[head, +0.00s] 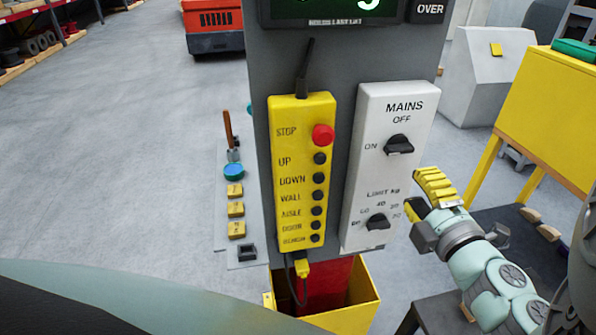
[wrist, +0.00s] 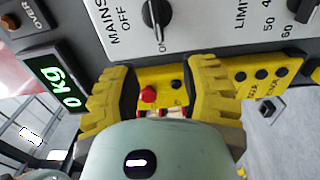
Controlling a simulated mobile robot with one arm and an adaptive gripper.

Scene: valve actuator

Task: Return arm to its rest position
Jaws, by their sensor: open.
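My gripper (head: 432,190) is at the right in the head view, beside the right edge of the white mains panel (head: 388,165), with my arm reaching in from the lower right. In the wrist view its yellow fingers (wrist: 163,90) stand apart with nothing held between them. The yellow button pendant (head: 302,172) hangs on the grey post, with a red stop button on top and several black buttons below. In the wrist view the pendant (wrist: 265,73) shows behind and beside the fingers. Whether the fingers touch the panel cannot be told.
The grey post (head: 352,60) carries a display, reading 0 kg in the wrist view (wrist: 62,88). A yellow cabinet (head: 545,115) and dark bench stand right, near my arm. A yellow bin (head: 365,300) is below the post. Open floor (head: 110,150) lies left.

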